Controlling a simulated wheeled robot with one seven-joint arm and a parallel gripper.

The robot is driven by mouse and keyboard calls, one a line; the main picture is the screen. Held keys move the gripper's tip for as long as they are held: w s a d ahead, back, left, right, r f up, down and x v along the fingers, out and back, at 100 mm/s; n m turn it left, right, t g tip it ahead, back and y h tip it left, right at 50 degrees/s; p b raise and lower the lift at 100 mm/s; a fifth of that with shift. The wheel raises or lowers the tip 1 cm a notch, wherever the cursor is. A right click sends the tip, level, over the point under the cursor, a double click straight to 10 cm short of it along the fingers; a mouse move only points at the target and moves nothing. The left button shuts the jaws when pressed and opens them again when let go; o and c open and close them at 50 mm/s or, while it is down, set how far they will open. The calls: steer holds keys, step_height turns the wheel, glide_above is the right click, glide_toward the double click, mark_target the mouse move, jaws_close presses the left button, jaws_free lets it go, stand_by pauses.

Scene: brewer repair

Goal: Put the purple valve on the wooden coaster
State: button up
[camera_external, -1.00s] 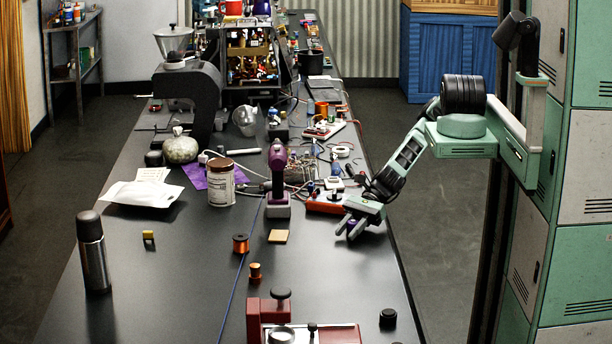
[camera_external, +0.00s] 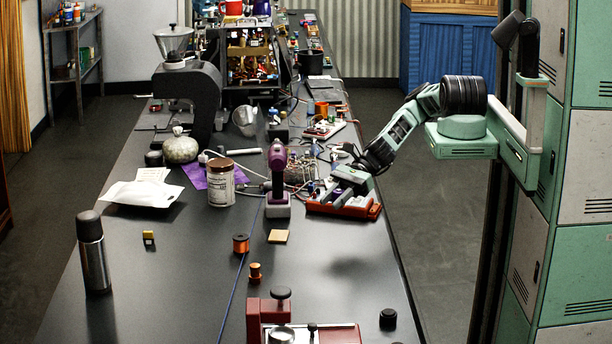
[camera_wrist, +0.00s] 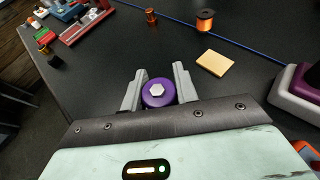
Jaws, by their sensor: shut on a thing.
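The purple valve (camera_wrist: 158,93), round with a pale hexagonal top, sits between the two grey fingers of my gripper (camera_wrist: 158,72) in the wrist view. My gripper is shut on it and holds it above the dark table. The wooden coaster (camera_external: 278,236), a small tan square, lies flat and bare on the table, left of and nearer the camera than my gripper. It also shows in the wrist view (camera_wrist: 216,62), beyond the fingers to the right.
A purple drill-like tool (camera_external: 277,180) stands behind the coaster. A red tray (camera_external: 362,210) lies by my gripper. The table right of the coaster is clear.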

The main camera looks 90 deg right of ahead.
steer(key=w+b, duration=0.1)
steer(key=w, duration=0.1)
steer(key=w+f+m+t+h+b, duration=0.1)
steer(key=w, duration=0.2)
steer(key=w+f+m+t+h+b, duration=0.1)
steer(key=w, duration=0.2)
steer(key=shift+w+d+f, duration=0.15)
steer(key=shift+w+d, duration=0.05)
steer(key=shift+d, duration=0.1)
steer(key=w+r+m+t+h+b, duration=0.25)
steer(key=w+m+h+b, duration=0.2)
steer(key=w, duration=0.35)
step_height(320, 180, up, 9)
steer(key=n+g+y+b, duration=0.4)
steer(key=n+y, duration=0.1)
steer(key=y, duration=0.1)
glide_above(274, 237)
steer(key=shift+n+t, duration=0.25)
step_height(274, 237, down, 17)
steer(key=shift+p, duration=0.75)
steer(key=shift+f, duration=0.15)
steer(key=o, duration=1.1)
steer(key=shift+h, duration=0.25)
steer(key=shift+c, duration=0.2)
